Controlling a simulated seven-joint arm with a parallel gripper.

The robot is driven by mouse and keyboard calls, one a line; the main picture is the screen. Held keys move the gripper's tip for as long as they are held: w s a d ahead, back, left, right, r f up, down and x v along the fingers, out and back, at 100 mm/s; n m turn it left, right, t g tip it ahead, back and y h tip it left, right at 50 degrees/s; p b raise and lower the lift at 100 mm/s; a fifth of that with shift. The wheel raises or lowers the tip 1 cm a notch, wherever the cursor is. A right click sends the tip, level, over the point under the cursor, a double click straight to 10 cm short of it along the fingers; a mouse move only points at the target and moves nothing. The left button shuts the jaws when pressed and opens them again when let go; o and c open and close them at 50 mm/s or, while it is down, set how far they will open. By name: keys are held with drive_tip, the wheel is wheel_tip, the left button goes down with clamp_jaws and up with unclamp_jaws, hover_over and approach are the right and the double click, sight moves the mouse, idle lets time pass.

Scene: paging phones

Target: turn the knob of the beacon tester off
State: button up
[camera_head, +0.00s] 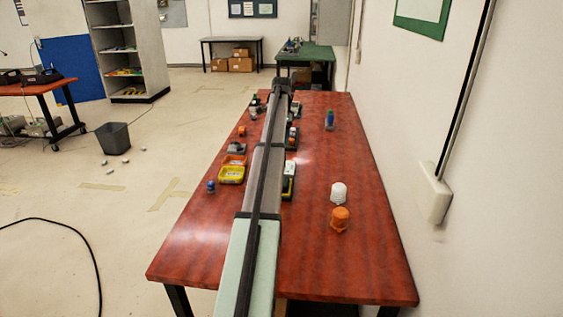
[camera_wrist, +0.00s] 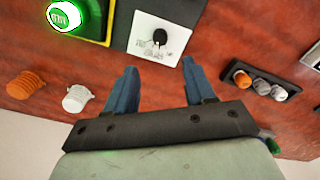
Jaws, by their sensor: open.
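A black knob (camera_wrist: 160,37) sits on a white panel (camera_wrist: 143,47) with small markings, on a dark-edged unit that I take for the beacon tester. The knob's pointer direction is too small to read. Beside the panel, to its left in the wrist view, is a yellow box with a lit green button (camera_wrist: 64,16). My gripper (camera_wrist: 161,66) is open and empty, its two blue fingers apart, with the knob beyond the gap between the fingertips and not touched. In the head view my arm hides most of this unit, and the fingers cannot be made out.
An orange dome (camera_head: 340,219) and a white dome (camera_head: 338,192) stand on the red table (camera_head: 360,262). A dark holder with an orange and grey caps (camera_wrist: 262,83) lies right in the wrist view. A yellow tray (camera_head: 231,174) is left of my arm. The table's right side is mostly clear.

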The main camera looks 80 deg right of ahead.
wheel_tip(320, 180, down, 12)
drive_tip(key=shift+r, duration=0.15)
idle(0.3)
clamp_jaws()
idle(0.5)
